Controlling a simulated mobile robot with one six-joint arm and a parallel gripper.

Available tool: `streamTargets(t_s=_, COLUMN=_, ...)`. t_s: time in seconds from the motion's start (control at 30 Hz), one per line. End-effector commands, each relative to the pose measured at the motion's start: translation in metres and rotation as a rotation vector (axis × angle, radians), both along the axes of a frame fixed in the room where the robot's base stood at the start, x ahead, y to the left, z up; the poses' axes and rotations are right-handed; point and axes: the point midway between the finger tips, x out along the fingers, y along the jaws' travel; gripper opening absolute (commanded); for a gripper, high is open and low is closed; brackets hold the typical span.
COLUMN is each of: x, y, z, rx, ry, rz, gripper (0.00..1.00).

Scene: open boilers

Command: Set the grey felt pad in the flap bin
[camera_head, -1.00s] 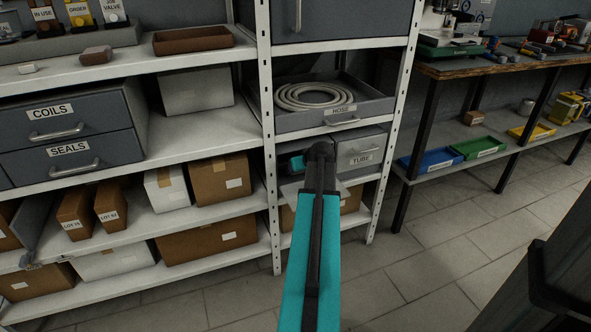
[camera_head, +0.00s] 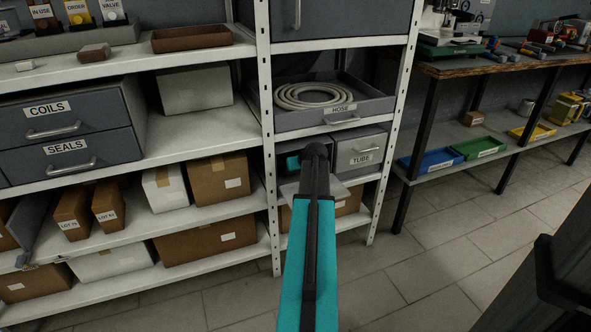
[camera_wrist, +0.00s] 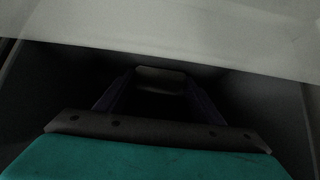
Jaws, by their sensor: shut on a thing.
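The bin left of the TUBE drawer, which I take for the flap bin, is open; its pale flap (camera_head: 338,190) sticks out in front, partly behind my arm. In the head view my teal arm reaches into this bin and hides my gripper. In the wrist view my gripper (camera_wrist: 158,84) is in a dark space between two side walls, its fingers shut on a small grey thing, likely the grey felt pad (camera_wrist: 160,72). Only a pale edge of it shows. The bin floor is too dark to make out.
The TUBE drawer (camera_head: 360,152) is right beside the bin. Above stands an open HOSE drawer (camera_head: 375,108) with a coiled hose (camera_head: 314,95). A white shelf post (camera_head: 270,170) stands close on the left. A pale panel (camera_wrist: 190,45) crosses the top of the wrist view.

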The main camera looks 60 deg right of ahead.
Motion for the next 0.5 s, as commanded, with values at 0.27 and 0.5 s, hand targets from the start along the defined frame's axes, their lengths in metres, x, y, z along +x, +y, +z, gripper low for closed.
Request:
streamTargets(t_s=0.27, x=0.0003, y=0.0003, z=-0.0029, rx=-0.001, ry=0.000, rz=0.001, gripper=0.79)
streamTargets(t_s=0.5, x=0.0005, y=0.0004, z=-0.0028, rx=0.000, ry=0.000, rz=0.001, gripper=0.80)
